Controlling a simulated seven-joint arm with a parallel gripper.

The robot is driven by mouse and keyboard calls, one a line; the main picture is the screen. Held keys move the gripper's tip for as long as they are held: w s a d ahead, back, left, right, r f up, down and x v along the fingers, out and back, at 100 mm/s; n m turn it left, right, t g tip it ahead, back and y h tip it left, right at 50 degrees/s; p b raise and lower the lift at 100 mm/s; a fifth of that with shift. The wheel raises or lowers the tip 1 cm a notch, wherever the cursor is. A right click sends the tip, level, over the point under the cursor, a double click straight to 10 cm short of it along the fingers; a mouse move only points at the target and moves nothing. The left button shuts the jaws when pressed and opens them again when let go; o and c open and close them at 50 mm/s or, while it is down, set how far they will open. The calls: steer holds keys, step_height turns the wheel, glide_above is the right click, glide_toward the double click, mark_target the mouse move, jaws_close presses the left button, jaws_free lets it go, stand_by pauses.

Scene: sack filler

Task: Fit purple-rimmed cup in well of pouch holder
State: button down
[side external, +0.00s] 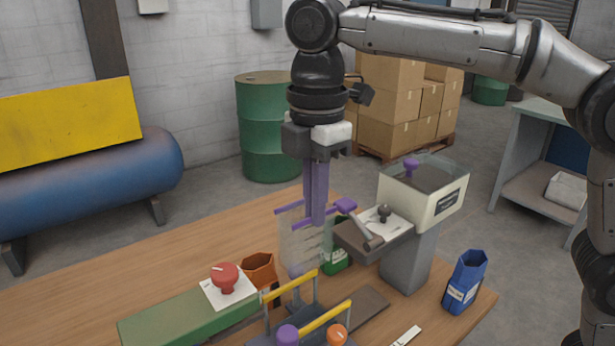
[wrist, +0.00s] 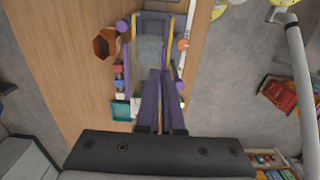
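My gripper (side external: 316,222) points straight down with long purple fingers, close together; I cannot tell whether anything is between them. They also show in the wrist view (wrist: 159,74). A translucent, clear-walled container (side external: 303,250) with purple bars along its top stands at the fingertips in the side view; I cannot tell whether the fingers touch it or whether it is the purple-rimmed cup. In the wrist view a greyish translucent shape (wrist: 150,48) lies between the rails of a dark frame. This frame, apparently the pouch holder, has yellow bars (side external: 325,317). Its well is not clear to see.
An orange cup (side external: 258,268) and a red knob (side external: 226,278) on a green block (side external: 185,315) stand at left. A hopper machine (side external: 424,192) stands behind at right, a blue container (side external: 465,282) near the table's right edge. The table's far left is bare.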

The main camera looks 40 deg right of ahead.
mark_target(314, 268)
step_height(314, 268, down, 14)
steer(key=shift+w+f, duration=0.1)
steer(key=shift+f, duration=0.05)
stand_by(0.7)
steer(key=shift+f, duration=0.25)
steer(key=shift+f, duration=2.25)
steer(key=c, duration=1)
jaws_free()
steer(key=shift+r, duration=0.1)
